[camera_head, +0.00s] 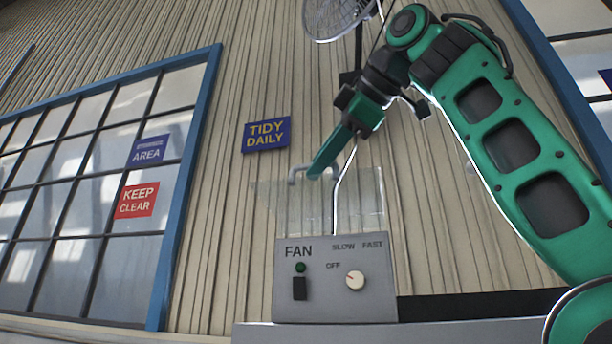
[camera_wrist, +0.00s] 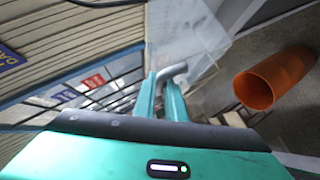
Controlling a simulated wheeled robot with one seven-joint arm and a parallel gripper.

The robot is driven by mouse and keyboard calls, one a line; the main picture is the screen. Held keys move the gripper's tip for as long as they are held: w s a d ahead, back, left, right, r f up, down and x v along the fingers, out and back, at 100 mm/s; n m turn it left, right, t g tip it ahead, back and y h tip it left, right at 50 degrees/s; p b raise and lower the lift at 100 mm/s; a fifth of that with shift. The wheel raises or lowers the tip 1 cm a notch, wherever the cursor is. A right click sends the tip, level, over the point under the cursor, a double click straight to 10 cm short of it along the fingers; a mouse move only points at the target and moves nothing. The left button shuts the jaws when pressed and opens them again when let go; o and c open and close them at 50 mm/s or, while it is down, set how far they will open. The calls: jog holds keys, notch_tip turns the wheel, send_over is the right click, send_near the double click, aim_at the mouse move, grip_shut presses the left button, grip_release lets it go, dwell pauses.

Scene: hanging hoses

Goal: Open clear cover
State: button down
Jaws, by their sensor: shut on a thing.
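The clear cover (camera_head: 285,208) is a see-through panel standing up above the grey fan control box (camera_head: 335,302), with its lower edge near the top of the box. A grey bar handle (camera_head: 297,172) is at its upper part. My gripper (camera_head: 318,172) reaches down from the upper right, its green fingers at the handle. In the wrist view, the fingers (camera_wrist: 162,92) are shut on the handle (camera_wrist: 176,69), with the cover (camera_wrist: 185,32) beyond them. The fingertips' exact contact is partly hidden. The box front shows a knob (camera_head: 355,280) and a dark switch (camera_head: 299,288).
A wire-caged fan (camera_head: 336,14) hangs above the box. A blue-framed window (camera_head: 100,180) is on the left, with a "TIDY DAILY" sign (camera_head: 266,134) on the wall. An orange open-ended tube (camera_wrist: 268,83) is at right in the wrist view.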

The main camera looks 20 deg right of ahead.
jog(key=shift+w+d+f, duration=0.1)
jog(key=shift+w+f, duration=0.1)
jog(key=shift+w, duration=0.25)
jog(key=c, duration=1.8)
grip_release()
jog(key=shift+d, duration=0.1)
jog(key=shift+s+r, duration=0.1)
jog(key=shift+s+d+r, duration=0.1)
jog(key=shift+s+d, duration=0.1)
jog(key=shift+s, duration=0.25)
jog(key=s+d, duration=0.1)
jog(key=s, duration=0.3)
jog(key=s+d, duration=0.1)
jog(key=s, duration=0.2)
jog(key=s+d, duration=0.1)
jog(key=s, duration=0.3)
jog(key=shift+s, duration=0.3)
